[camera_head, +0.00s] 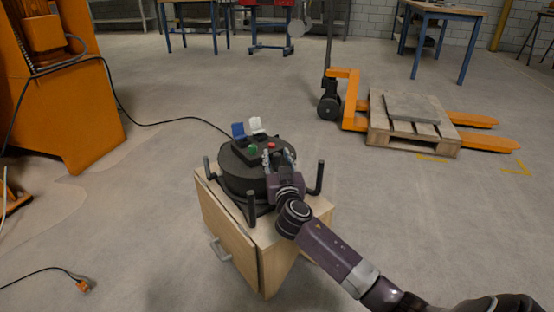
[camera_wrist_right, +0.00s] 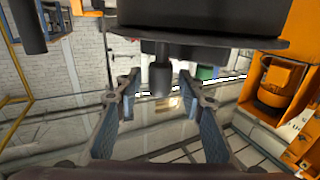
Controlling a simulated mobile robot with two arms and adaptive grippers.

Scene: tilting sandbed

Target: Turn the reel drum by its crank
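The black reel drum (camera_head: 238,172) sits on top of a wooden cabinet. In the right wrist view its dark body (camera_wrist_right: 205,12) and wide rim fill the top. A short dark grip (camera_wrist_right: 160,78), seemingly the crank handle, hangs below the rim there. My right gripper (camera_head: 280,157) is at the drum's right side; in the head view it hides that part, and I cannot pick out the crank. In the right wrist view its fingers (camera_wrist_right: 160,92) are apart, one on each side of the grip, with visible gaps. My left gripper is not in view.
Dark upright posts (camera_head: 251,207) stand at the corners of the cabinet (camera_head: 228,235). A box with green and red buttons (camera_head: 253,150) is on the drum. A black cable (camera_head: 165,122) runs to the orange machine (camera_head: 70,115). A pallet truck (camera_head: 345,100) stands beyond, on open floor.

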